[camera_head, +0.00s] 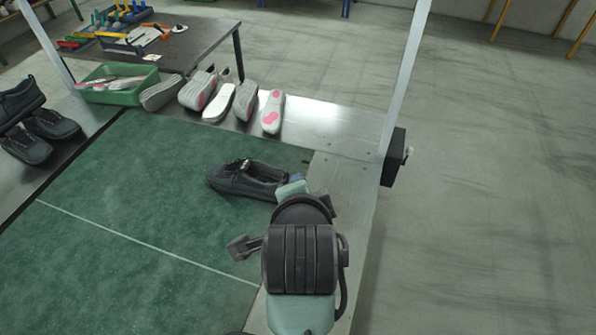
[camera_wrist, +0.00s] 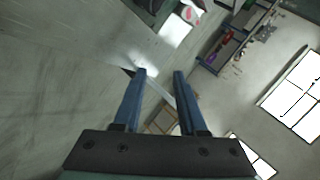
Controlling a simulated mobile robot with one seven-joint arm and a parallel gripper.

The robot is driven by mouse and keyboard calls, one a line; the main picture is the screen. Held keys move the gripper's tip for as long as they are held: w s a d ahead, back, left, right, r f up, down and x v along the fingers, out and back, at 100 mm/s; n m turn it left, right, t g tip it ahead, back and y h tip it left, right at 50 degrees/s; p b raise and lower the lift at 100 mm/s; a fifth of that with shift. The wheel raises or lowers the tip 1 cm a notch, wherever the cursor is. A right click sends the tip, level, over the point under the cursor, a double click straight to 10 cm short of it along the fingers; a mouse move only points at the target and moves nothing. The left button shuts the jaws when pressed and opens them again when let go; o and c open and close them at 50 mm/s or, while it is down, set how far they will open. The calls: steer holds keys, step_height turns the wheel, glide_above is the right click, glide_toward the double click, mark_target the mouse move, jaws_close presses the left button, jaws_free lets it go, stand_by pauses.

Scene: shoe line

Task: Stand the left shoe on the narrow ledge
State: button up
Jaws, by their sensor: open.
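A dark low shoe (camera_head: 240,181) with laces lies on the green mat in the head view, toe to the left; my arm partly covers its heel end. I cannot tell from its shape whether it is a left shoe. A bare metal strip (camera_head: 345,185) runs along the right edge of the mat; I cannot tell whether this is the narrow ledge. In the wrist view my gripper (camera_wrist: 160,74) is open, with its two blue fingers apart and nothing between them. The shoe is not recognisable in that view.
Several grey and pink-marked soles or shoes (camera_head: 218,101) line the metal strip at the back. A green crate (camera_head: 118,94) stands at back left. More dark shoes (camera_head: 50,124) are at far left. A white post (camera_head: 408,70) rises at right. The mat's left part is clear.

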step_height(320, 180, up, 27)
steer(key=w+n+t, duration=0.2)
steer(key=n+t, duration=0.6)
steer(key=t, duration=0.2)
steer(key=s+r+n+t, duration=0.3)
steer(key=s+r, duration=0.2)
steer(key=r, duration=0.4)
steer(key=s+r+n+t, duration=0.3)
steer(key=s+r, duration=0.3)
steer(key=r, duration=0.3)
steer(key=shift+a+r+t, duration=0.2)
steer(key=shift+a+t, duration=0.1)
steer(key=shift+t, duration=0.3)
